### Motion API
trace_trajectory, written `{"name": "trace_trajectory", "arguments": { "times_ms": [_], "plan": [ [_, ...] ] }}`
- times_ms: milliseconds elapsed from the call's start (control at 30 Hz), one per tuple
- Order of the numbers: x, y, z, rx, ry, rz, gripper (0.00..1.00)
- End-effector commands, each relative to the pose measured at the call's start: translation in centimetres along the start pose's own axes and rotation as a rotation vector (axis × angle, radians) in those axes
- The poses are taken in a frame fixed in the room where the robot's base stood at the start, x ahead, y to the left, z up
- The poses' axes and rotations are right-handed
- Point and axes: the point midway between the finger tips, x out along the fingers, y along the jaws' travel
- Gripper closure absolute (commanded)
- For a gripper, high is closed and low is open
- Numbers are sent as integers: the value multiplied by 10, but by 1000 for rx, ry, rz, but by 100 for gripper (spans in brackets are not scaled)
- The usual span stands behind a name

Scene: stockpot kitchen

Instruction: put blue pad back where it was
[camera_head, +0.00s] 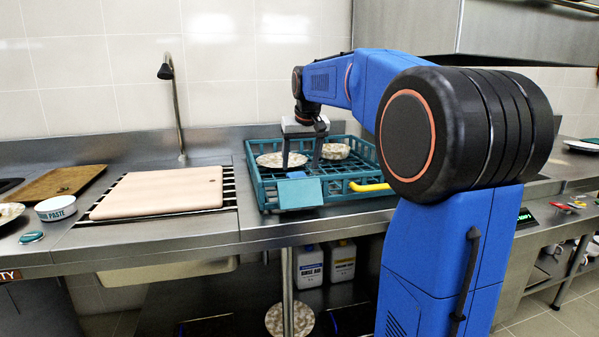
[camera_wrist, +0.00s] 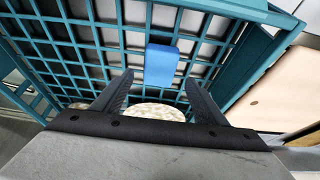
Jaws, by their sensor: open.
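The blue pad (camera_wrist: 161,65) lies inside the teal dish rack (camera_head: 262,188), on its grid floor. In the head view only a small part of the pad (camera_head: 297,175) shows, behind the rack's front panel. My gripper (camera_head: 301,167) is over the rack, pointing down, open and empty. In the wrist view its fingertips (camera_wrist: 159,77) are spread apart, with the pad just beyond them and roughly centred between them. I cannot tell how far the fingertips are above the pad.
A speckled plate (camera_head: 270,159) and a speckled bowl (camera_head: 335,151) are in the rack. A yellow handle (camera_head: 371,187) is at its front right. A pinkish board (camera_head: 163,191) lies left of the rack, with a tap (camera_head: 176,105) behind it.

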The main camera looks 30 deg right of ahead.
Motion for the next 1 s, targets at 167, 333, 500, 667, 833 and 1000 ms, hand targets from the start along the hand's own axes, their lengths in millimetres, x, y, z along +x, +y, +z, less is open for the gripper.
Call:
{"name": "trace_trajectory", "arguments": {
  "times_ms": [167,333,500,667,833,1000],
  "plan": [
    [-33,0,0,0,2,0,34],
    [-53,0,0,0,1,0,34],
    [-62,0,0,0,0,0,34],
    [-62,0,0,0,-1,0,34],
    [-62,0,0,0,0,0,34],
    [-62,0,0,0,0,0,34]
  ]
}}
